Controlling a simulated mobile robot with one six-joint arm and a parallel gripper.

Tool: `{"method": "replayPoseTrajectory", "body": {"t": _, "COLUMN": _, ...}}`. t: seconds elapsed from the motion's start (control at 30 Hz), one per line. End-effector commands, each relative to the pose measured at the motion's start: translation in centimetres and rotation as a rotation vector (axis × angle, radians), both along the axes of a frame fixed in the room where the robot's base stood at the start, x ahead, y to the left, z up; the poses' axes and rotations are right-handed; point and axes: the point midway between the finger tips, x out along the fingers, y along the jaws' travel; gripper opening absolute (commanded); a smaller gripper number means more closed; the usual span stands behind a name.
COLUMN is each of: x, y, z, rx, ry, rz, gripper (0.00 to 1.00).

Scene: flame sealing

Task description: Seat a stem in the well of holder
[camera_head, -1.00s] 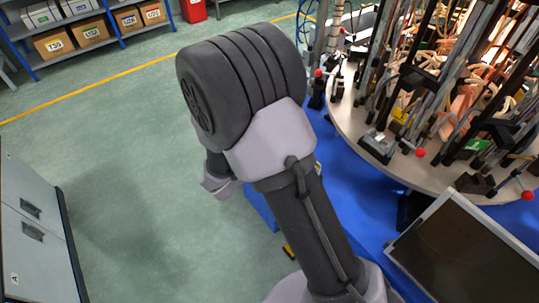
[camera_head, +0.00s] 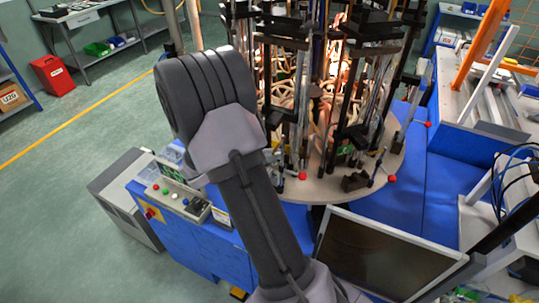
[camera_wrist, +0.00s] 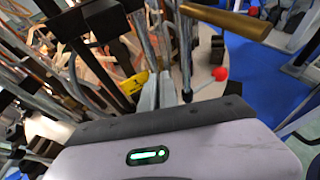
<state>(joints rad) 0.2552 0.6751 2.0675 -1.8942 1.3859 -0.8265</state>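My gripper's pale housing with a green light (camera_wrist: 150,155) fills the bottom of the wrist view.
A dark monitor (camera_head: 375,258) stands in front of the carousel. A control box with buttons (camera_head: 180,200) is left of my arm on a blue base. A red bin (camera_head: 52,75) and shelving are at the far left. Green floor (camera_head: 75,215) is clear at the left.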

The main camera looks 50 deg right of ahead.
Motion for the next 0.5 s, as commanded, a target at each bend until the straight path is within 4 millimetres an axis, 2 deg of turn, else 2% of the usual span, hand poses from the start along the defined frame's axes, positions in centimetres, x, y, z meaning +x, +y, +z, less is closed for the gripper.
{"method": "replayPoseTrajectory", "body": {"t": 0.5, "x": 0.0, "y": 0.0, "z": -3.3, "rx": 0.000, "ry": 0.000, "rz": 0.001, "gripper": 0.00}}
